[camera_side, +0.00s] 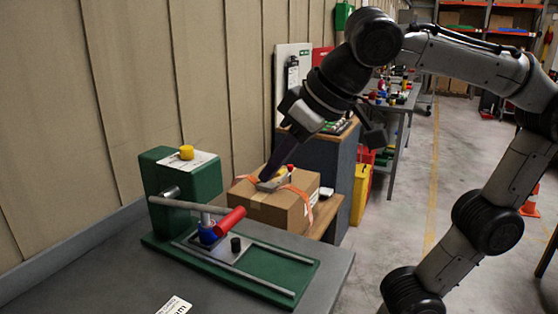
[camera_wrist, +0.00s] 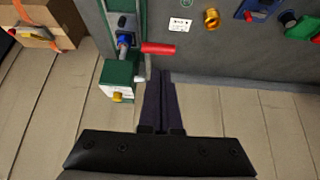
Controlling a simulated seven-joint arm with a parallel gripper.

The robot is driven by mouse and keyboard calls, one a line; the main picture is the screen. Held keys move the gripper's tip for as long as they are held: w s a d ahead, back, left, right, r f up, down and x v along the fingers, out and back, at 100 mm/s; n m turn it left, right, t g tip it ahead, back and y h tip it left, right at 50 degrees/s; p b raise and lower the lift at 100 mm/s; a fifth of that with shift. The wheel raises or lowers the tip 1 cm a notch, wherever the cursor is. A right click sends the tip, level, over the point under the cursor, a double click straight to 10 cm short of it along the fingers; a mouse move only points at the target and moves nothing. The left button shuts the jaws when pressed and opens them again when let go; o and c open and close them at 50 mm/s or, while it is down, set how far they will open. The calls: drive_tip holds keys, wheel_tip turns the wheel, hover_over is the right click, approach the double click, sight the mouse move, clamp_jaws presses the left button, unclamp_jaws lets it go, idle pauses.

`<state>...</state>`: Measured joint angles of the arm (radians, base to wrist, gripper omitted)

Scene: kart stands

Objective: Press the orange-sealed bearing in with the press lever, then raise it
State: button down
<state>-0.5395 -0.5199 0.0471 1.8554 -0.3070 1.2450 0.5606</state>
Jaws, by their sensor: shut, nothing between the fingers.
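The green press (camera_side: 182,180) stands on the table at the left, with a yellow knob on top. Its grey lever (camera_side: 178,204) lies about level and ends in a red handle (camera_side: 230,221); the handle also shows in the wrist view (camera_wrist: 158,49). A blue piece (camera_side: 208,233) sits under the ram; it also shows in the wrist view (camera_wrist: 124,40). I cannot make out an orange seal. My gripper (camera_wrist: 162,72) is shut and empty, apart from the handle. In the side view its fingers hang behind the press, before the cardboard box.
A cardboard box (camera_side: 262,207) with orange straps stands behind the press. A short black post (camera_side: 235,243) stands beside the blue piece. In the wrist view, a brass piece (camera_wrist: 211,18), a blue-and-red piece (camera_wrist: 257,10) and a green piece (camera_wrist: 301,28) are on the table.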

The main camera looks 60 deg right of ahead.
drive_tip(key=shift+s+r, duration=0.4)
drive_tip(key=shift+s, duration=0.05)
drive_tip(key=c, duration=1.2)
unclamp_jaws()
drive_tip(key=shift+o, duration=1.2)
drive_tip(key=shift+s+d+f+m, duration=0.1)
drive_tip(key=shift+s+m, duration=0.15)
drive_tip(key=shift+m, duration=0.45)
drive_tip(key=o, duration=0.3)
drive_tip(key=m, duration=0.2)
drive_tip(key=r+m+g, duration=0.1)
drive_tip(key=m, duration=0.1)
drive_tip(key=a+r+m+g, duration=0.1)
drive_tip(key=m, duration=0.1)
drive_tip(key=shift+s+r+m, duration=0.1)
drive_tip(key=shift+s+m, duration=0.15)
drive_tip(key=shift+m, duration=0.15)
drive_tip(key=m+g, duration=0.4)
drive_tip(key=m, duration=0.6)
approach(230, 216)
drive_tip(key=f, duration=0.9)
drive_tip(key=shift+w, duration=0.35)
